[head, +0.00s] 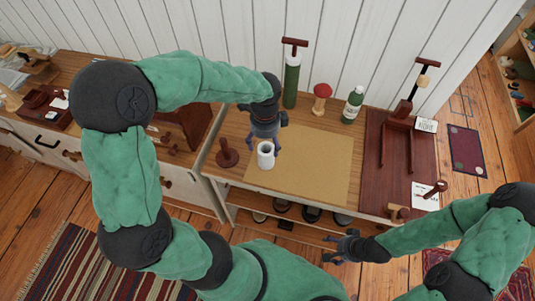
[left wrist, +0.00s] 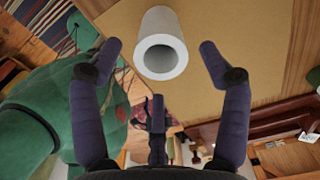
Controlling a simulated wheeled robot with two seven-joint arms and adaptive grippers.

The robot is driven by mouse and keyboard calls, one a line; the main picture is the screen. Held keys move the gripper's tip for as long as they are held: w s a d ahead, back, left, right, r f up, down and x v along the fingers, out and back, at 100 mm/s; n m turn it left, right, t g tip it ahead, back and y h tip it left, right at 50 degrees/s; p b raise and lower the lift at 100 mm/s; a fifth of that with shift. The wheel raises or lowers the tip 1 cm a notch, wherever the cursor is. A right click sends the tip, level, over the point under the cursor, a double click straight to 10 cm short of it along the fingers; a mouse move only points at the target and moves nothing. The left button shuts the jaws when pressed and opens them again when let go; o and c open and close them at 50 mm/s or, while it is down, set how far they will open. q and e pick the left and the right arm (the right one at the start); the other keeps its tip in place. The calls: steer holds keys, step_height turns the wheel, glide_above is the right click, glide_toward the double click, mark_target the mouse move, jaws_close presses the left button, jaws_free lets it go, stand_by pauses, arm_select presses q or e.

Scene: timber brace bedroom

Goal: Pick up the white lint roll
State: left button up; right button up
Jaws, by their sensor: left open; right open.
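The white lint roll (head: 266,155) stands upright on a tan mat (head: 318,165) on the bench, near the mat's left edge. It also shows in the left wrist view (left wrist: 162,50), with its hollow end facing the camera. My left gripper (head: 264,143) is open just above and behind the roll in the head view. In the left wrist view its spread fingers (left wrist: 160,62) lie either side of the roll, with visible gaps and no contact. My right gripper (head: 335,247) is open and empty in front of the bench, at lower right.
A dark red knobbed stand (head: 227,153) is left of the roll. A tall green cylinder tool (head: 291,80), a red-topped wooden piece (head: 321,98) and a green bottle (head: 353,104) line the back. A dark red board (head: 382,183) lies right of the mat. The mat's middle is clear.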

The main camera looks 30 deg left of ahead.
mark_target(266, 157)
arm_select(q)
step_height(266, 157, down, 4)
steer(key=shift+w+r+b, duration=0.1)
steer(key=shift+r+b, duration=0.1)
steer(key=shift+b, duration=0.25)
step_height(266, 157, down, 5)
steer(key=b, duration=0.2)
steer(key=shift+d+b, duration=0.1)
steer(key=shift+b, duration=0.25)
steer(key=c, duration=1.3)
